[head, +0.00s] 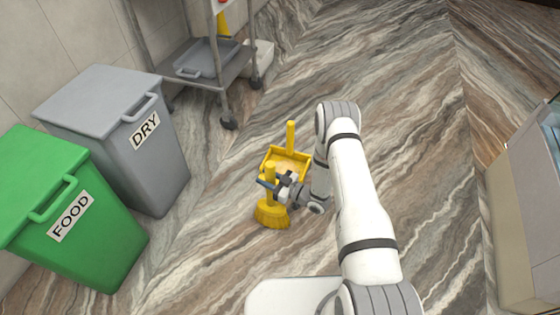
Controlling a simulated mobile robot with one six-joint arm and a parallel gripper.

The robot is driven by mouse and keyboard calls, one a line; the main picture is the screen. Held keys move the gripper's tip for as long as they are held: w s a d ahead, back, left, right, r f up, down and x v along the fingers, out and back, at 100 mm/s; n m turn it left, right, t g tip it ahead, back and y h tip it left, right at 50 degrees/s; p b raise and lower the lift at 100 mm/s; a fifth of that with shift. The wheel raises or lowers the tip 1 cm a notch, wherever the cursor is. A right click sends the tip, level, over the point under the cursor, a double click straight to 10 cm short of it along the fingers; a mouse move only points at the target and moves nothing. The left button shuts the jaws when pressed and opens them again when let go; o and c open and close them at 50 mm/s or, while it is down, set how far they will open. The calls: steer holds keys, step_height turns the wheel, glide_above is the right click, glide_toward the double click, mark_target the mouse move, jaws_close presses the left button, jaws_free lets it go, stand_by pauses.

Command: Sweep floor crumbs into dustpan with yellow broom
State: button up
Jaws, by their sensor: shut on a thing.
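A yellow broom (271,215) stands roughly upright on the floor, its bristles at or near the marble surface. My gripper (272,184) is shut on the broom's handle, coming in from the right. Just behind the broom lies a yellow dustpan (267,162) with its handle (291,136) pointing up and away. Pale brownish matter (287,166) shows inside the dustpan; I cannot make out single crumbs. The broom and my gripper hide the dustpan's near side. No crumbs can be made out on the open floor.
A green FOOD bin (110,234) and a grey DRY bin (168,165) stand at the left. A wheeled metal rack (235,85) with a grey tray (205,58) is behind them. A counter (525,200) borders the right. The floor between is clear.

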steer(key=shift+s+d+r+p, duration=0.2)
steer(key=shift+d+r+p, duration=0.45)
steer(key=shift+r, duration=0.75)
steer(key=shift+s+d+r+p, duration=0.15)
steer(key=shift+d+r+p, duration=0.2)
steer(key=shift+r+p, duration=0.8)
steer(key=shift+s+d+r+p, duration=0.2)
steer(key=shift+d+r+p, duration=0.35)
steer(key=shift+r, duration=1.05)
